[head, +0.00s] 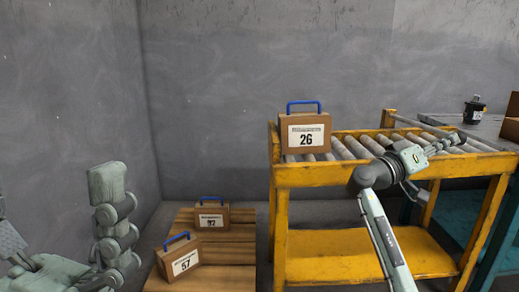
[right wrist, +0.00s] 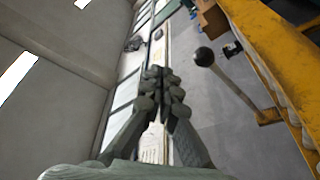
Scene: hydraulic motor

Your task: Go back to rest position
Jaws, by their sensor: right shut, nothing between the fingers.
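My right arm reaches up from the bottom right of the head view. My right gripper (head: 458,138) is over the roller conveyor, near its right part. In the right wrist view my right gripper (right wrist: 165,73) has its fingertips together, with nothing held between them. Grey-green links of my left arm stand at the left of the head view. The left gripper does not show there.
A case marked 26 (head: 306,136) stands at the left end of the yellow roller conveyor (head: 300,176). Two more cases, one marked 57 (head: 180,257), sit on a low wooden pallet (head: 225,280). A black-knobbed lever (right wrist: 204,57) is right of the gripper in the wrist view.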

